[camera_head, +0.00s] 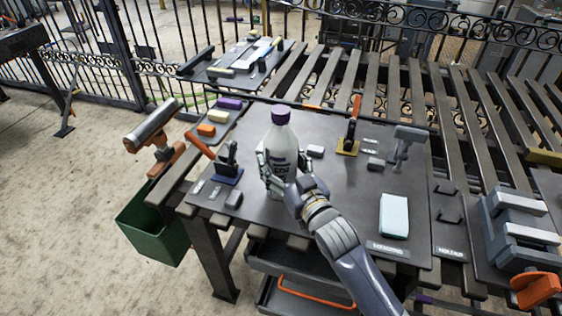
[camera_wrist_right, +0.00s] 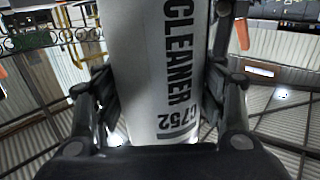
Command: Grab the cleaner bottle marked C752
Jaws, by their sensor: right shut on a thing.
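The cleaner bottle (camera_head: 281,140) is white with a purple cap and stands upright at the middle left of the dark work table (camera_head: 330,210). In the right wrist view its label reads CLEANER and C752, on the white bottle side (camera_wrist_right: 150,70). My right gripper (camera_head: 276,172) is shut on the bottle's body, with a finger on each side; the fingers also show in the wrist view (camera_wrist_right: 160,105). I cannot tell whether the bottle's base touches the table. My left gripper is not in view.
An orange-handled clamp (camera_head: 228,165) stands left of the bottle, and another (camera_head: 350,135) stands to the right. A light blue block (camera_head: 394,215) lies at the front right. A grey vise (camera_head: 520,225) is at the far right. A green bin (camera_head: 155,225) hangs at the left edge.

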